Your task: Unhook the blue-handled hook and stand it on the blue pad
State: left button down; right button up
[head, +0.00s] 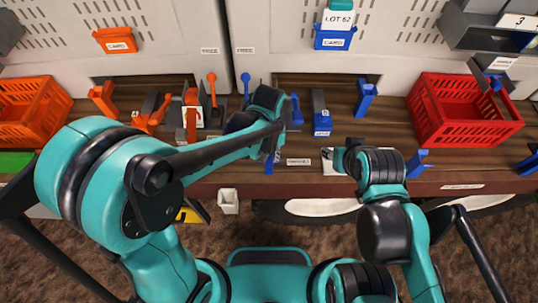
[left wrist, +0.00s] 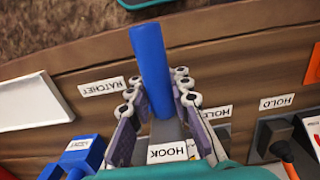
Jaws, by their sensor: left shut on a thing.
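The blue-handled hook shows in the left wrist view as a blue handle (left wrist: 150,60) sticking out between my left gripper's fingers. Its lower end shows in the head view (head: 269,164) near the bench's front edge. My left gripper (left wrist: 156,108) is shut on the handle, with a finger on each side. A grey block with a HOOK label (left wrist: 167,152) is right behind the handle; I cannot tell whether the hook is still hung. My right gripper (head: 343,158) is partly hidden by its own wrist over a white plate. I cannot pick out the blue pad.
A blue fixture (head: 322,122) stands right of my left gripper; blue posts (head: 365,98) are farther right. Orange tools (head: 192,112) stand to the left. A red crate (head: 465,108) and an orange crate (head: 30,107) flank the brown bench (head: 290,178).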

pick_arm(q)
jog(key=shift+f, duration=0.6)
jog(key=c, duration=1.3)
grip_release()
